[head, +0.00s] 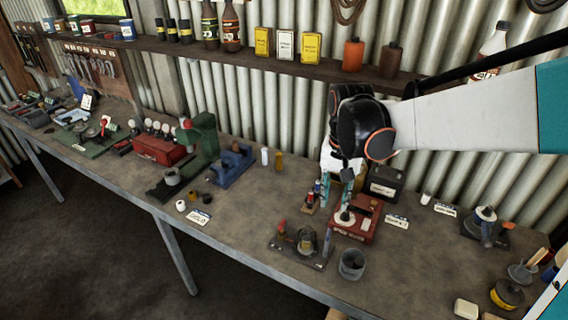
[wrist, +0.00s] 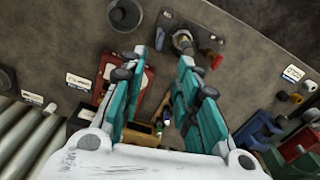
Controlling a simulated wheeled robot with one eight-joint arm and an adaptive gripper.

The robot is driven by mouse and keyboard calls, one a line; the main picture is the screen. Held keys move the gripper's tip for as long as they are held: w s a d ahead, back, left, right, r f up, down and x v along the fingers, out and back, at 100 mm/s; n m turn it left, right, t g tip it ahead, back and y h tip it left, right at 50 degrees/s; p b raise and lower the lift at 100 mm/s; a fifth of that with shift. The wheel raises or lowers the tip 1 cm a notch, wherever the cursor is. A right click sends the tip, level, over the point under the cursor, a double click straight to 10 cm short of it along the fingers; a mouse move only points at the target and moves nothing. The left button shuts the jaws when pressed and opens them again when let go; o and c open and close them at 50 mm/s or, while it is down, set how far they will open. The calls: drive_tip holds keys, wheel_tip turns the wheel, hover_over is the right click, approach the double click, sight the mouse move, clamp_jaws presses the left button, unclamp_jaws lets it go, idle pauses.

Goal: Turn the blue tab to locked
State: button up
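A small wooden block with a blue and a red upright part (head: 311,197) stands on the bench, left of a red box (head: 358,222). The blue part, likely the blue tab, is tiny and its setting is not readable. My gripper (head: 336,195) points down over the red box and block. In the wrist view my gripper (wrist: 163,62) is open, its teal fingers apart with nothing held. Between the fingers, low in the picture, the wooden block (wrist: 140,132) shows with a small blue part (wrist: 159,126). The red box (wrist: 124,90) is partly hidden behind the left finger.
A dark plate with a metal fitting and red handle (head: 300,248) and a grey cup (head: 352,264) stand in front. A black battery (head: 384,183) is behind. A blue vise (head: 231,165) and green machine (head: 196,145) stand left. Bare bench (head: 240,225) lies at front left.

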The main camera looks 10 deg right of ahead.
sight(329, 231)
wheel_tip(329, 231, down, 14)
drive_tip(key=b, duration=0.3)
drive_tip(key=shift+w, duration=0.15)
clamp_jaws()
